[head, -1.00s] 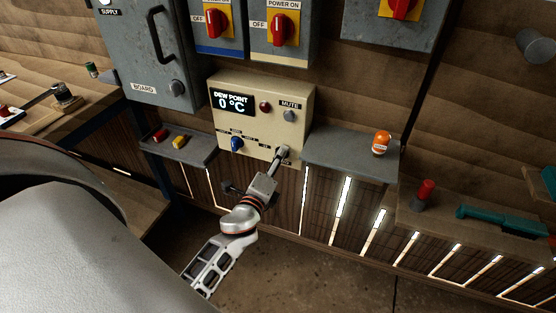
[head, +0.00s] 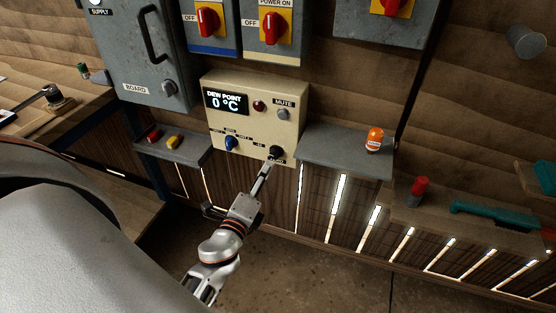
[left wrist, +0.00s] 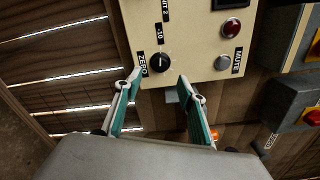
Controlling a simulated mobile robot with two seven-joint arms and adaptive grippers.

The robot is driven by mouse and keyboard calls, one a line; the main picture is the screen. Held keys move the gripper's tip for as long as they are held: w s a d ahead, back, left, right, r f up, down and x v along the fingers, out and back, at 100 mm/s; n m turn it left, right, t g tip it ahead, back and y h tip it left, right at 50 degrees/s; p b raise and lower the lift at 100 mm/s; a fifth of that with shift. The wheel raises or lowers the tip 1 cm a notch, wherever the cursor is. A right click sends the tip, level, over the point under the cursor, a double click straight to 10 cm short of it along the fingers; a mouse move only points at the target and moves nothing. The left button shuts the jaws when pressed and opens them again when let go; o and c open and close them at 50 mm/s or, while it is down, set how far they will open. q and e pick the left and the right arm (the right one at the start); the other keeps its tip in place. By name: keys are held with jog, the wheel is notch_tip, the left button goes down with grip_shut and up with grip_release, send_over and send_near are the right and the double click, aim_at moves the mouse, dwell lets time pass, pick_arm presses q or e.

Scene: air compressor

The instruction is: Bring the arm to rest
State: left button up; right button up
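My left gripper (head: 263,174) is just below the beige dew point panel (head: 290,128), near its lower right corner. In the left wrist view the gripper (left wrist: 158,76) is open, with two teal-padded fingers apart and nothing between them. A black knob (head: 277,152) on the panel is just beyond the fingertips. In the left wrist view this knob (left wrist: 160,62) sits by the ZERO label, clear of the fingers as far as I can tell. My right gripper is not in view.
A grey shelf (head: 345,153) with an orange-capped item (head: 374,139) is right of the panel. A grey tray (head: 183,153) with red and yellow pieces is at its left. A blue knob (head: 231,143) is on the panel. Floor (head: 300,275) is open below.

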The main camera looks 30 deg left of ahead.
pick_arm(q)
jog(key=shift+d, duration=0.1)
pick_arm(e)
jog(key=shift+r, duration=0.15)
pick_arm(q)
jog(key=s+d+f+n+g+h+p, duration=0.4)
jog(key=s+d+f+n+g+h, duration=0.3)
jog(key=s+d+f+n, duration=0.8)
jog(key=s+f, duration=0.1)
jog(key=s, duration=0.2)
jog(key=shift+s+p, duration=0.15)
jog(key=shift+p, duration=0.2)
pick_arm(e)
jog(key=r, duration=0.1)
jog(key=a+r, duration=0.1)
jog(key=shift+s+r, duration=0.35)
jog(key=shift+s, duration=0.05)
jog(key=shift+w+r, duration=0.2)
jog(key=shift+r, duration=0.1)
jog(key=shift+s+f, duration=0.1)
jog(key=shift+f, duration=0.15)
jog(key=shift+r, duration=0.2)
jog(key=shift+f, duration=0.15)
